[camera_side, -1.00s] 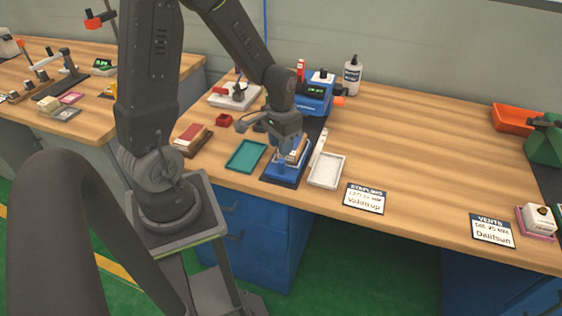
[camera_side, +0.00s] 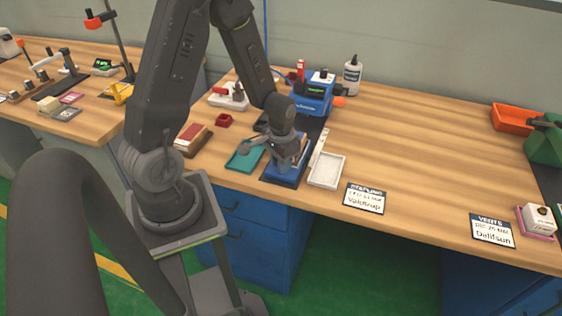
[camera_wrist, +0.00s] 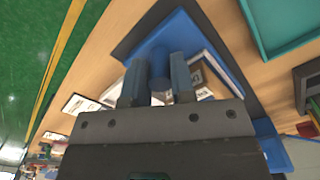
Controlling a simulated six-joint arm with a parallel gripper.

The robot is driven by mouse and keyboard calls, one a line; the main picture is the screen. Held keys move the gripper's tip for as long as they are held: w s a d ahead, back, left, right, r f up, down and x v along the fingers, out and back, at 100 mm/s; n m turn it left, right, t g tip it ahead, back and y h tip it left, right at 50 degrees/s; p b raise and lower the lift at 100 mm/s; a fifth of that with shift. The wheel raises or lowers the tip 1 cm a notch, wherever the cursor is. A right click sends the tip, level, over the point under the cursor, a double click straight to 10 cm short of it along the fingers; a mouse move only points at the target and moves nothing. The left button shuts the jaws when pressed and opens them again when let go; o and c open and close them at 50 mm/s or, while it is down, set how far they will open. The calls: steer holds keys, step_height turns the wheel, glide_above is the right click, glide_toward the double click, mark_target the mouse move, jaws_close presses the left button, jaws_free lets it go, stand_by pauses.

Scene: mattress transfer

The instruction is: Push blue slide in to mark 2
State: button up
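The blue slide (camera_side: 271,174) sits on a dark base plate near the front edge of the bench, in front of the blue stapling machine (camera_side: 313,94). A stack of paper lies on the slide, partly hidden. In the wrist view the blue slide (camera_wrist: 203,36) carries an upright blue post (camera_wrist: 160,68). My gripper (camera_wrist: 158,80) has one finger on each side of this post, with no clear gap left. In the side view my gripper (camera_side: 284,163) points down at the slide and hides much of it. I cannot read any mark numbers.
A teal tray (camera_side: 243,158) lies left of the slide. A white tray (camera_side: 327,172) and a pale strip (camera_side: 318,147) are on its right. A white bottle (camera_side: 352,75) stands behind. Name cards (camera_side: 366,198) lie along the front edge.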

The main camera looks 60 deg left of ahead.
jaws_close()
steer(key=w+a, duration=0.9)
steer(key=shift+w+a, duration=0.3)
steer(key=shift+w, duration=0.05)
steer(key=shift+o, duration=1.9)
jaws_free()
step_height(320, 180, up, 14)
